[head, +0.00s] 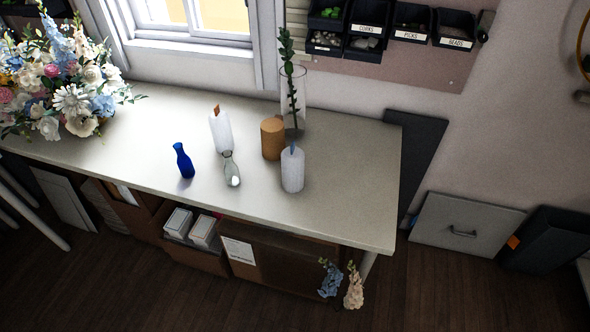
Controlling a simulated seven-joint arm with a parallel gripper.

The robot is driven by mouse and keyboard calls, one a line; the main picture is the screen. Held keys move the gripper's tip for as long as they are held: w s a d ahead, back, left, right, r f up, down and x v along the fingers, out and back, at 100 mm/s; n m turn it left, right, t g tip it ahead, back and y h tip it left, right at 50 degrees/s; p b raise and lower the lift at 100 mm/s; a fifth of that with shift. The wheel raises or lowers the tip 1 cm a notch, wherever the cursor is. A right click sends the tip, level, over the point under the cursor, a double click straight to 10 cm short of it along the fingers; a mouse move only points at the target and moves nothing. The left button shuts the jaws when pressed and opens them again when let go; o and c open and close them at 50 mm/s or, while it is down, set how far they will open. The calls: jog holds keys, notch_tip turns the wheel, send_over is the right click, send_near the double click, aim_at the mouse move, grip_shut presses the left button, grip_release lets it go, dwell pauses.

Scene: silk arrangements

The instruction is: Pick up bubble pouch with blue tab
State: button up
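A white, upright, roughly cylindrical pouch with a blue tab (292,172) stands on the pale table (345,205), right of centre in the head view. Its blue tab sticks up from the top. A similar white pouch with an orange tab (220,133) stands farther back and to the left. My gripper is not in view.
Near the blue-tabbed pouch stand a tan cylinder (272,139), a tall clear vase (300,88) with a green stem and a small clear glass vase (231,172). A blue bottle (183,161) is left. The table's right end is clear.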

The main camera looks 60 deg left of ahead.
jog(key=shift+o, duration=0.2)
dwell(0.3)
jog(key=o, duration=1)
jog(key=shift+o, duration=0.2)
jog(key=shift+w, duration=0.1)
